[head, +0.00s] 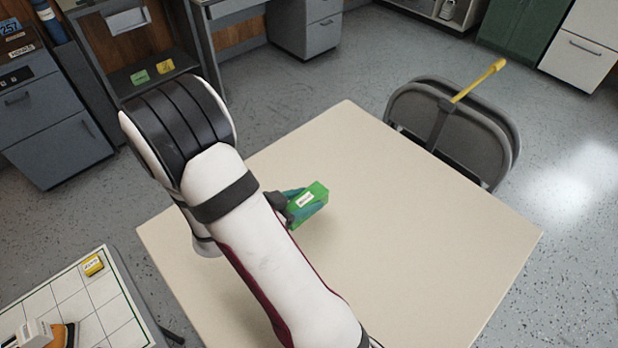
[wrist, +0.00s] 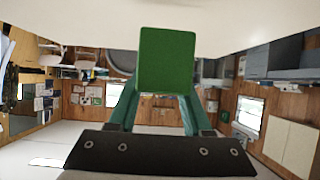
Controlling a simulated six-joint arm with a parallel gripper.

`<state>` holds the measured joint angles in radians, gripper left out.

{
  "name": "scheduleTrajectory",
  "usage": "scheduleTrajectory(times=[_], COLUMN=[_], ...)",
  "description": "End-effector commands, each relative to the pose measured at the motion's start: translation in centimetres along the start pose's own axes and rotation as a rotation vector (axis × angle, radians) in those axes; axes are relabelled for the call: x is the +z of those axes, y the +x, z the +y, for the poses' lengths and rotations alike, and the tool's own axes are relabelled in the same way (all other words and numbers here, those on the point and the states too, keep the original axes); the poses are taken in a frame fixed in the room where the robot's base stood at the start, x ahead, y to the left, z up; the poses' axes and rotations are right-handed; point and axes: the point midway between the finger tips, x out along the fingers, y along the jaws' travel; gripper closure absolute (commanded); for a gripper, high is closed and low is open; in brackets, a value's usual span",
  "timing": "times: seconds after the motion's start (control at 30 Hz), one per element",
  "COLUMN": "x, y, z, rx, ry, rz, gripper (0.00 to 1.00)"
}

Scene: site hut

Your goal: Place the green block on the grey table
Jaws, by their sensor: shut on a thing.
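The green block (head: 315,199), with a white label on one side, is between the fingers of my gripper (head: 297,198). My gripper is shut on it. In the head view the block is over the middle of a pale cream table (head: 420,250); a faint shadow lies on the table near it. In the wrist view the block (wrist: 166,60) fills the space between the two teal fingers (wrist: 160,108), and the pale table surface (wrist: 60,20) spans the top of that picture. I cannot tell whether the block touches the table. My arm hides part of the table's left side.
A dark folding chair (head: 455,130) with a yellow-handled tool (head: 480,80) across its back stands at the table's far right edge. A white gridded table (head: 75,310) with a yellow block (head: 93,266) is at lower left. The cream table's right part is clear.

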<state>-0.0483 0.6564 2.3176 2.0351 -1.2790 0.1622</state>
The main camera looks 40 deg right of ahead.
Motion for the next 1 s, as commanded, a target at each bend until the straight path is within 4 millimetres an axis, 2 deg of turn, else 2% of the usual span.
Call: scheduleTrajectory(times=[0.13, 0.4, 0.73, 0.77, 0.9, 1.0], x=[2.2, 7.0, 7.6, 7.6, 7.6, 7.6], y=[1.9, 4.4, 4.7, 4.7, 4.7, 4.7], z=[1.0, 0.9, 0.8, 0.8, 0.8, 0.8], rx=[0.031, 0.028, 0.025, 0.025, 0.025, 0.025], ry=[0.011, 0.014, 0.017, 0.018, 0.018, 0.017], rz=[0.000, -0.001, -0.002, -0.002, -0.002, -0.002], gripper=[1.00, 1.00, 1.00, 0.47, 0.22, 0.21])
